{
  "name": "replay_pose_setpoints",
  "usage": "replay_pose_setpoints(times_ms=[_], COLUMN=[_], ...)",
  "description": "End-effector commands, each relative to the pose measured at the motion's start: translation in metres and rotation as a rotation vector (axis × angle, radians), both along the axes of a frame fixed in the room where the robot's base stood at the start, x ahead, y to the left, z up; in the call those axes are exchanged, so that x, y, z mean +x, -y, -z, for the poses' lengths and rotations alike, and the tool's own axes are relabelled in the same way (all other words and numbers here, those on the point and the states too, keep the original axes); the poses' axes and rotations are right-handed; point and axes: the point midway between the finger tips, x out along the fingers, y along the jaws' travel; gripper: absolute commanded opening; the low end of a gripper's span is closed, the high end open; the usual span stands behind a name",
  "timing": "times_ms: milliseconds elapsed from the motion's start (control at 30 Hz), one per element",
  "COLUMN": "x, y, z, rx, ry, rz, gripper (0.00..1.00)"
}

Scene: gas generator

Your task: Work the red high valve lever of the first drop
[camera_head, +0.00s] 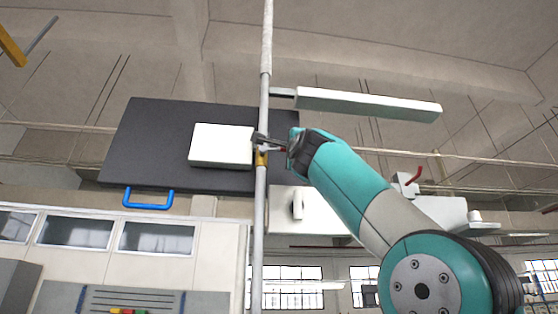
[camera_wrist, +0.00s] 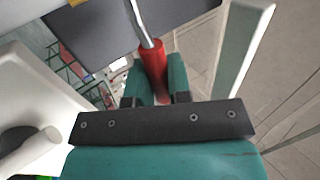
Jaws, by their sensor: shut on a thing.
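The red valve lever (camera_wrist: 153,62) shows in the wrist view, with a pale metal stem running up from its red grip. My gripper (camera_wrist: 156,88) is shut on the red grip, with a teal finger on each side of it. In the head view my gripper (camera_head: 272,144) is at the vertical grey pipe (camera_head: 261,200), beside a yellow-brass valve body (camera_head: 261,158). There the lever is mostly hidden by my gripper, with only a trace of red showing.
A dark panel (camera_head: 150,130) with a white box (camera_head: 222,145) stands behind the pipe. A long white bar (camera_head: 368,104) juts out right of the pipe above my arm. Another red lever (camera_head: 414,175) is at right, behind my arm. A blue handle (camera_head: 148,198) is at lower left.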

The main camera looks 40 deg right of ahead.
Motion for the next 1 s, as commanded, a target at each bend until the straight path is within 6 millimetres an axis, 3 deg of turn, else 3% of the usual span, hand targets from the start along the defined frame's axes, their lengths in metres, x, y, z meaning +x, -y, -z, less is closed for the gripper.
replay_pose_setpoints(times_ms=[500,533,600,1000], x=[-0.0020,-0.0020,-0.0018,-0.0072], y=[0.0070,0.0069,0.0066,0.0014], z=[0.0025,0.0025,0.0025,0.0083], rx=[0.018,0.018,0.018,0.015], ry=[0.007,0.007,0.006,0.009], rz=[0.012,0.012,0.012,0.008], gripper=[0.00,0.25,0.41,0.43])
